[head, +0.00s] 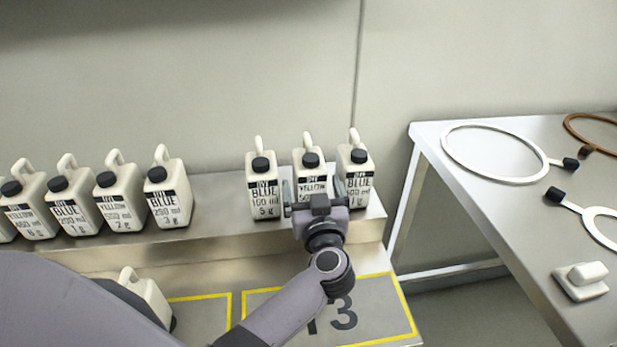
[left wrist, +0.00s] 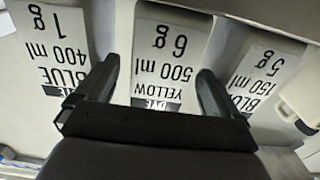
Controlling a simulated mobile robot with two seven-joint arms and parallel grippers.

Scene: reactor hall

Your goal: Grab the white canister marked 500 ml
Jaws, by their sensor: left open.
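The white canister marked yellow, 500 ml, 6 g (head: 311,165) stands upright on the shelf, with a black cap and a handle behind it. It is the middle one of three, and its label reads upside down in the left wrist view (left wrist: 168,50). My left gripper (head: 314,192) is open in front of it, hiding its lower label. In the left wrist view its fingers (left wrist: 155,85) are on either side of this canister; whether they touch it I cannot tell. My right gripper is not in view.
Blue-labelled canisters stand close on both sides: one at left (head: 263,185), one at right (head: 356,175) marked 400 ml. Several more canisters (head: 120,200) stand farther left. A canister (head: 145,290) is partly behind my arm. A table (head: 480,200) with rings is at right.

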